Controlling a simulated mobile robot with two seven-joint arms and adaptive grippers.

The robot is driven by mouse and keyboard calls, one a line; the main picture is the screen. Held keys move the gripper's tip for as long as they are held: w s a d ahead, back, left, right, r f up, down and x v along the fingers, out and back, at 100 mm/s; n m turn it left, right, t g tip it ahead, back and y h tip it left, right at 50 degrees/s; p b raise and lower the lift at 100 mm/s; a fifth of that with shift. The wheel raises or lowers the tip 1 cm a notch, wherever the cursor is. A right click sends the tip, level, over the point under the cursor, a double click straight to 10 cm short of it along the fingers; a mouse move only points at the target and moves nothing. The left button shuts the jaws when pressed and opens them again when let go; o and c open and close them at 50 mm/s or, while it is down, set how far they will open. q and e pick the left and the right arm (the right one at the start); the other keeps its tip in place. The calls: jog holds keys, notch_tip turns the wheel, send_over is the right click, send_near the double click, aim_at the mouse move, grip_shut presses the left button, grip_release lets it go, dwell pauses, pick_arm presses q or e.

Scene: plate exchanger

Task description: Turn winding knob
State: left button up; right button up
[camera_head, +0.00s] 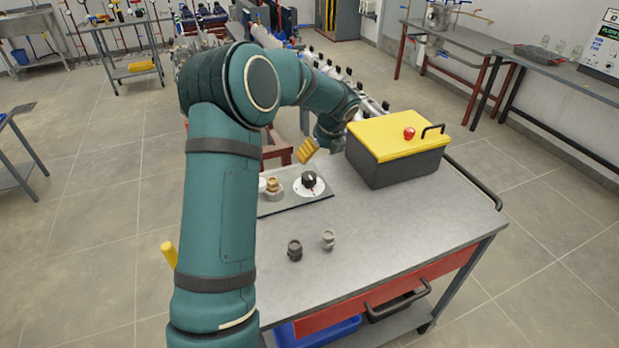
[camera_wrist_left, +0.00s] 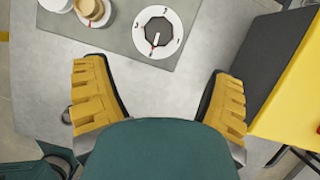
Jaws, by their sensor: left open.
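The winding knob (camera_head: 309,180) is a dark knob on a round white dial with marks, set on a grey plate (camera_head: 295,201) on the bench. In the left wrist view the knob (camera_wrist_left: 158,30) shows a white pointer line with a red tip, pointing toward the bottom of the picture. My left gripper (camera_head: 306,151) has yellow fingers and hangs just beyond the dial, partly hidden by its own wrist. In the wrist view my left gripper (camera_wrist_left: 160,85) is open and empty, its fingers wide apart with bare bench between them, the knob ahead. My right gripper is out of view.
A dark toolbox with a yellow lid (camera_head: 398,138) stands right of the dial, close to my left gripper. Two small fittings (camera_head: 295,250) (camera_head: 328,240) stand nearer. The bench's right front (camera_head: 400,230) is clear.

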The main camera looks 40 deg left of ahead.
aim_at(309, 176)
pick_arm(q)
jog(key=b+x, duration=0.2)
jog(key=x, duration=1.1)
jog(key=shift+a+f, duration=0.1)
jog(key=shift+f, duration=0.1)
jog(key=c, duration=1.2)
